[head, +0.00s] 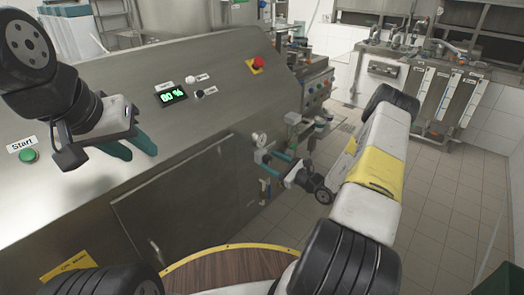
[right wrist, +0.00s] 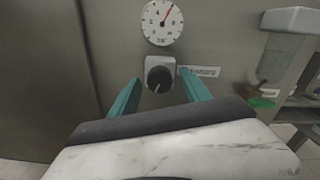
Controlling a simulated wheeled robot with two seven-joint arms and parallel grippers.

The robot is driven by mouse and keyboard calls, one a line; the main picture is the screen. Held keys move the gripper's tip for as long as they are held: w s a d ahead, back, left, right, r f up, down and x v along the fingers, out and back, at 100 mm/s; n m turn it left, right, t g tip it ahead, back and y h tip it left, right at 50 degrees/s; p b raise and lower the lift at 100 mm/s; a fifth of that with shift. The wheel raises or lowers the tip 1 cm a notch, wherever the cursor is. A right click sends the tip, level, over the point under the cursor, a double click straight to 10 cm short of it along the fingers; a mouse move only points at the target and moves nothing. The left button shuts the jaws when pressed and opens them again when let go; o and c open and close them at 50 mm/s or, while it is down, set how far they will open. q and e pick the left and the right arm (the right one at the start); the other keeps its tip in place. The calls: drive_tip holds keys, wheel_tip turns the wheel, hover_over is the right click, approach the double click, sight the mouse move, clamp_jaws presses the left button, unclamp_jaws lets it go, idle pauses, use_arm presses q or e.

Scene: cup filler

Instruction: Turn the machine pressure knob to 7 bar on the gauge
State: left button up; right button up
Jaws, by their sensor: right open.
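The round white pressure gauge (right wrist: 163,22) is on the machine's steel side in the right wrist view. Its red needle points up and slightly right; the numerals are too small to read surely. The black pressure knob (right wrist: 159,79) sits below it on a pale square plate, with a "Pressure" label (right wrist: 203,72) to its right. My right gripper (right wrist: 159,85) is open, its teal fingers on either side of the knob, with gaps visible. In the head view the gauge (head: 259,139) shows small above the right gripper (head: 267,161). My left gripper (head: 143,155) is open and empty above the machine's sloped panel.
The panel has a green start button (head: 29,156), a green-lit display (head: 172,97), small knobs and a red emergency button (head: 257,64). A pipe and a green-handled fitting (right wrist: 262,102) stand right of the knob. Tiled floor lies open at the right.

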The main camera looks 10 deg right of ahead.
drive_tip(key=shift+w+a, duration=0.2)
drive_tip(key=shift+w, duration=0.1)
clamp_jaws()
drive_tip(key=shift+m, duration=3.3)
unclamp_jaws()
